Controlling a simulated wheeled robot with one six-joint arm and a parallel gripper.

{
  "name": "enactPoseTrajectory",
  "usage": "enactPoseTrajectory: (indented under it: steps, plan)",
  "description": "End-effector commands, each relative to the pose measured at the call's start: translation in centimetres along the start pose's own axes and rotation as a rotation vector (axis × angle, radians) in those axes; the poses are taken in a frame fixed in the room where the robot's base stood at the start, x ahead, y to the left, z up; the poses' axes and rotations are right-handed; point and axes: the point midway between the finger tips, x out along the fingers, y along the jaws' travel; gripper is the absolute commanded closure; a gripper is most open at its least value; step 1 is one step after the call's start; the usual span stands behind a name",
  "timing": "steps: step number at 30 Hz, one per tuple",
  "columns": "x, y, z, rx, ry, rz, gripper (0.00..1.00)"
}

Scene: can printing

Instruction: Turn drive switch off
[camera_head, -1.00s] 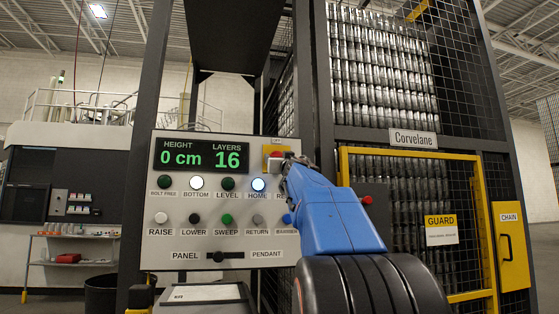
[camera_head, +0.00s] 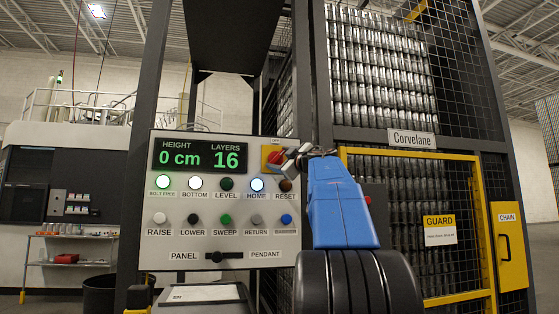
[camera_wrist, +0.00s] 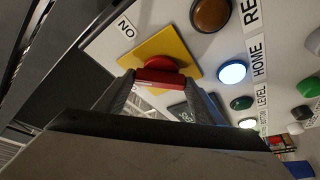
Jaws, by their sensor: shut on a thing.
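The drive switch (camera_head: 276,158) is a red handle on a yellow plate at the panel's upper right. In the wrist view the red handle (camera_wrist: 160,77) stands out from the yellow plate (camera_wrist: 186,45), between the two grey fingertips. My gripper (camera_head: 287,157) reaches it from the right, and also shows from behind in the wrist view (camera_wrist: 160,88). It is shut on the handle. A small white label (camera_wrist: 125,28) sits beside the plate. The fingers and wrist cover part of the switch in the head view.
The control panel (camera_head: 170,236) has rows of buttons close to the switch. The BOLT FREE (camera_head: 162,182), BOTTOM (camera_head: 195,182) and HOME (camera_head: 257,184) lamps glow. A yellow guard frame (camera_head: 408,155) and mesh cage with stacked cans (camera_head: 380,70) stand right of the panel.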

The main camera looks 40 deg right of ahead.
Motion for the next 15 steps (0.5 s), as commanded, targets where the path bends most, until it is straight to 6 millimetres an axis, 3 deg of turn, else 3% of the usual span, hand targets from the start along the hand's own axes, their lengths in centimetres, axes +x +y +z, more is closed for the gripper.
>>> enactPoseTrajectory:
  steps: [15]
  plan:
    - [0.07, 0.37, -0.01, -0.439, 0.000, -0.183, 0.60]
